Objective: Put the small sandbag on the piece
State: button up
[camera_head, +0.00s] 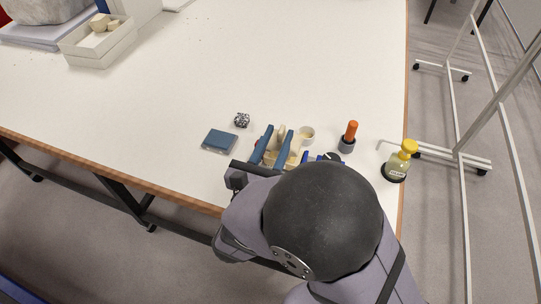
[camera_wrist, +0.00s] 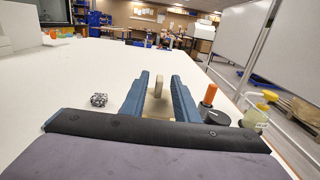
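My gripper (camera_head: 278,131) has two blue fingers, parted with a visible gap, low over the front part of the white table. In the wrist view the gripper (camera_wrist: 160,76) points away across the table. A pale beige piece (camera_head: 282,136) shows between and beyond the fingers, with a narrow upright part (camera_wrist: 158,88) and a wider pale part lower down. The fingers partly hide it, and I cannot tell whether they touch it. A flat blue-grey block or bag (camera_head: 219,140) lies to the left of my gripper; I cannot tell surely whether it is the small sandbag.
A black-and-white patterned cube (camera_head: 242,120) lies left of the fingers. A cream cup (camera_head: 307,133), an orange-handled tool in a dark holder (camera_head: 350,131) and a yellow-capped bottle (camera_head: 396,167) stand to the right. A white tray (camera_head: 98,55) is far left. The table's middle is clear.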

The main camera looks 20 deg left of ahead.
jog(key=shift+s+b, duration=0.4)
jog(key=shift+s, duration=2.05)
